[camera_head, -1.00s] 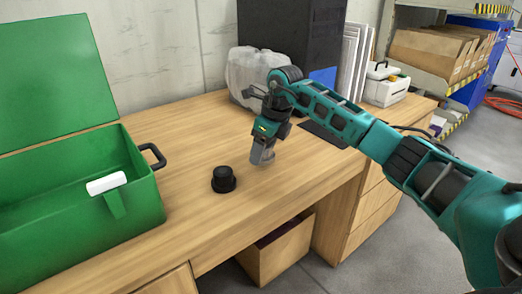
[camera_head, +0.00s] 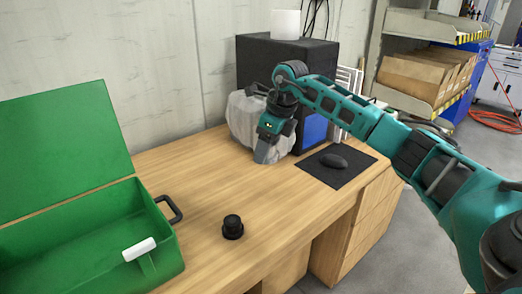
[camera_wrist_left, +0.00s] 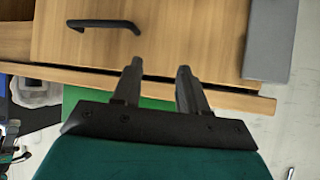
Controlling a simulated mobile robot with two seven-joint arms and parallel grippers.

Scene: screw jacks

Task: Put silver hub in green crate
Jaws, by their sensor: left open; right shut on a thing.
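The green crate (camera_head: 178,245) stands at the left of the table with its lid raised. My right gripper (camera_head: 264,154) points down over the back of the table, in front of the plastic bag. It is shut on a grey thing that I cannot clearly tell apart from its fingers. I cannot make out the silver hub anywhere else. My left gripper (camera_wrist_left: 157,80) is open in the left wrist view, with nothing seen between its fingers. It does not show in the head view.
A round black knob-like object (camera_head: 232,228) stands on the wooden table (camera_head: 200,185), right of the crate. A clear plastic bag (camera_head: 243,117), a dark computer case (camera_head: 315,65) and a mouse (camera_head: 333,161) on a black mat (camera_head: 352,174) are behind. The middle table is clear.

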